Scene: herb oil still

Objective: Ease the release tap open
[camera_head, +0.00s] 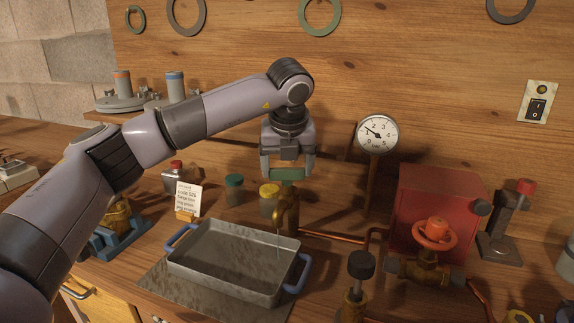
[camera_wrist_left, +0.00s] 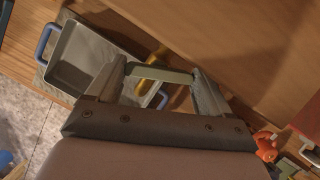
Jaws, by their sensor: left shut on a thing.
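The release tap is a brass tap (camera_head: 285,213) with a green handle (camera_head: 287,174), standing at the right rear of the metal tray. My left gripper (camera_head: 287,172) comes down from above and is shut on the green handle. In the left wrist view the handle (camera_wrist_left: 160,75) lies between the two fingers of the gripper (camera_wrist_left: 163,77). A thin pale line, perhaps a trickle, shows below the tap's spout over the tray. The tray (camera_head: 222,289) has blue handles and sits under the spout. My right gripper is not in view.
A pressure gauge (camera_head: 378,134) on a copper stem stands right of the gripper. A red box (camera_head: 437,204) and a valve with an orange handwheel (camera_head: 435,233) are farther right. A written card (camera_head: 187,198) and small jars (camera_head: 234,190) stand behind the tray. A black-knobbed fitting (camera_head: 361,265) stands in front.

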